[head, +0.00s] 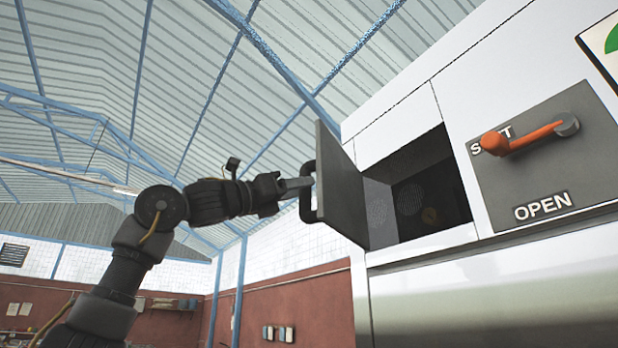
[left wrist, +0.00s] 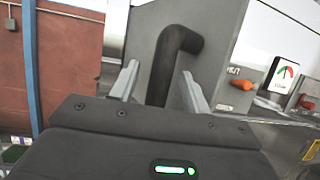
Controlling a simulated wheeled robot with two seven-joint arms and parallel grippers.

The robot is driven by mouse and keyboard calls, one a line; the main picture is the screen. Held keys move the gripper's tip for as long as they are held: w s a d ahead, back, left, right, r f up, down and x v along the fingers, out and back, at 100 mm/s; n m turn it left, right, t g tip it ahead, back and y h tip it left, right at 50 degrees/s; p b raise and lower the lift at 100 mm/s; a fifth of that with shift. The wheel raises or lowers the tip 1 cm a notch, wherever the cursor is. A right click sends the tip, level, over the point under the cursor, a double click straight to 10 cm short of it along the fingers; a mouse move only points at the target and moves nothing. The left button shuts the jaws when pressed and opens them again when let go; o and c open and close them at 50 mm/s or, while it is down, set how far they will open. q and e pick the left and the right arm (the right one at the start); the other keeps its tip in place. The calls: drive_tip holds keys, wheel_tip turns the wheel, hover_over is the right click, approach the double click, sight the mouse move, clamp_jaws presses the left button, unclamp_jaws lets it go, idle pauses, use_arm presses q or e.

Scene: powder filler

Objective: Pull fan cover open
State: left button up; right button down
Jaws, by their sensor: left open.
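The fan cover (head: 342,188) is a dark grey square door, hinged at the left side of a dark opening in the white machine. It stands swung well out from the opening. Its black bar handle (head: 308,192) is on the outer face. My left gripper (head: 300,186) is at the handle. In the left wrist view the handle (left wrist: 174,62) passes between the two spread fingers (left wrist: 160,88), with gaps visible beside it. The gripper is open. Whether a finger touches the handle I cannot tell. My right gripper is not in view.
The opening (head: 415,195) shows round vents inside. Right of it is a grey panel (head: 545,165) with an orange lever (head: 520,138) and the word OPEN. A gauge (head: 605,45) is at the upper right edge. Free air lies left of the machine.

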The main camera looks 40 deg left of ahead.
use_arm(q)
drive_tip(key=shift+w+d+r+p, duration=0.4)
drive_tip(key=shift+w+r+p, duration=0.05)
drive_tip(key=shift+w+r, duration=0.25)
drive_tip(key=shift+r, duration=0.15)
drive_tip(key=shift+w+d, duration=0.15)
drive_tip(key=shift+w, duration=0.25)
drive_tip(key=shift+s, duration=0.1)
clamp_jaws()
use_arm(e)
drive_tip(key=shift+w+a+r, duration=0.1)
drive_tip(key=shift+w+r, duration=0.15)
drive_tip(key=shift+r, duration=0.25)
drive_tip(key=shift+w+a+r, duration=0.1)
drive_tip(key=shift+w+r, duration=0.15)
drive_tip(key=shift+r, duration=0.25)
